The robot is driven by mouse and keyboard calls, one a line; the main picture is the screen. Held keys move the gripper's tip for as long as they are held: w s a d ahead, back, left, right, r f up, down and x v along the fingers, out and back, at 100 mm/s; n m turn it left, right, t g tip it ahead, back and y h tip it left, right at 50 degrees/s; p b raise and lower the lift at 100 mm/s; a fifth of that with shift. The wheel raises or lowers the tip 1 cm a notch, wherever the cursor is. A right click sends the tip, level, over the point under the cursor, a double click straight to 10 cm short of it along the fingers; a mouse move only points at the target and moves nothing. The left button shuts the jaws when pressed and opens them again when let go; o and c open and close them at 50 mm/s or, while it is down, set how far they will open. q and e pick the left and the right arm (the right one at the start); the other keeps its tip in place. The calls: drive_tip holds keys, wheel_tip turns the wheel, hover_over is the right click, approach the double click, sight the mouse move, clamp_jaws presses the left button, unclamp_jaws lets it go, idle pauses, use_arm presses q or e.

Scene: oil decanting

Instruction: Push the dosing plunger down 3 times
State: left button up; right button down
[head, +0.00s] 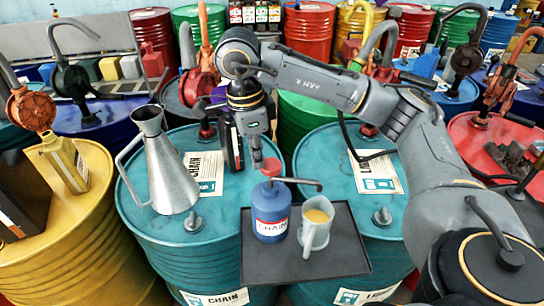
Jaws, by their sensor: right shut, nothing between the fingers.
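A blue dosing bottle (270,222) with a white label stands upright on a dark tray (348,256). Its red plunger (270,168) is on top, with a dark spout reaching right. A grey measuring jug (314,232) with amber liquid in it stands on the tray just right of the bottle. My right gripper (257,160) points down, shut and empty, its tips close to the plunger's top, slightly left of it in the picture. Whether they touch it, I cannot tell. My left gripper is out of view.
The tray rests across two teal drums (148,232). A metal funnel-shaped can (170,180) stands on the left drum, and a dark bottle (232,148) stands behind my gripper. Yellow (70,245) and red (490,150) drums flank them. Hand pumps rise from several drums.

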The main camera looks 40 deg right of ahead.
drive_tip(key=shift+w+a+r, duration=0.15)
drive_tip(key=shift+w+a, duration=0.1)
drive_tip(key=shift+a, duration=0.3)
wheel_tip(320, 180, up, 12)
drive_tip(key=a, duration=0.1)
drive_tip(key=shift+w, duration=0.25)
drive_tip(key=shift+a, duration=0.1)
idle(1.5)
